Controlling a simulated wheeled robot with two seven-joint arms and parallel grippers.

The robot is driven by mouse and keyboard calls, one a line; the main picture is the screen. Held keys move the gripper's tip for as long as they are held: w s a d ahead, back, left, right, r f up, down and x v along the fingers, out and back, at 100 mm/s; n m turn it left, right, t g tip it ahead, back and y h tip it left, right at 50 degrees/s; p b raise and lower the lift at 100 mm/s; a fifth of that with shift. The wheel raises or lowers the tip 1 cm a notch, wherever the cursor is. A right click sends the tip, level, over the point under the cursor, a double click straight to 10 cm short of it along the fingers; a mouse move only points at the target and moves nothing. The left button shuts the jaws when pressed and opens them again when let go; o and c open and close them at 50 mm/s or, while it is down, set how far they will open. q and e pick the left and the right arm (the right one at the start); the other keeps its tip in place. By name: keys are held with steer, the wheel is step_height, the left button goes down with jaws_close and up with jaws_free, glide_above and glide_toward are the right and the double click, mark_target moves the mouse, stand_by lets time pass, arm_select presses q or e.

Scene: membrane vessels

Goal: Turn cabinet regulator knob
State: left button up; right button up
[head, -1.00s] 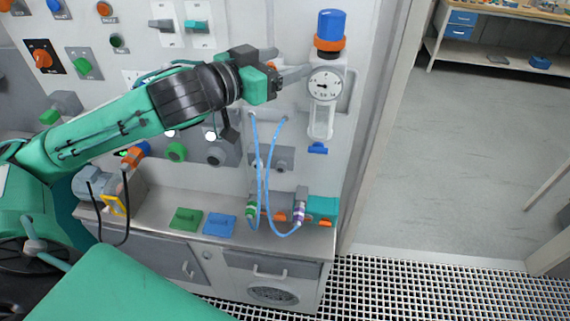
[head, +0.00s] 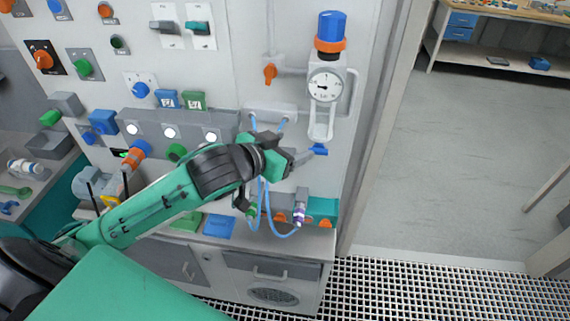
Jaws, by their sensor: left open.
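The regulator on the cabinet panel has a blue knob (head: 331,25) with an orange collar (head: 330,45) at the top. A round white dial gauge (head: 324,85) and a clear bowl (head: 321,123) sit below it, with a small blue piece (head: 320,149) at the bottom. My left gripper (head: 306,157) is open, with its fingers pointing right at the small blue piece, well below the knob. I cannot tell whether the fingers touch that piece. My right gripper is not in view.
An orange valve handle (head: 270,73) is left of the gauge. Blue hoses (head: 270,222) hang by my left gripper down to fittings on the counter. Several switches and knobs fill the panel at left. Open floor (head: 450,170) lies to the right.

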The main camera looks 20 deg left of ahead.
arm_select(q)
steer(key=shift+g+y, duration=0.3)
steer(key=shift+g, duration=0.1)
steer(key=shift+s+f, duration=0.25)
steer(key=shift+f, duration=0.45)
steer(key=shift+s+f, duration=0.2)
steer(key=shift+f, duration=0.55)
steer(key=shift+s+f, duration=0.25)
steer(key=shift+f, duration=0.45)
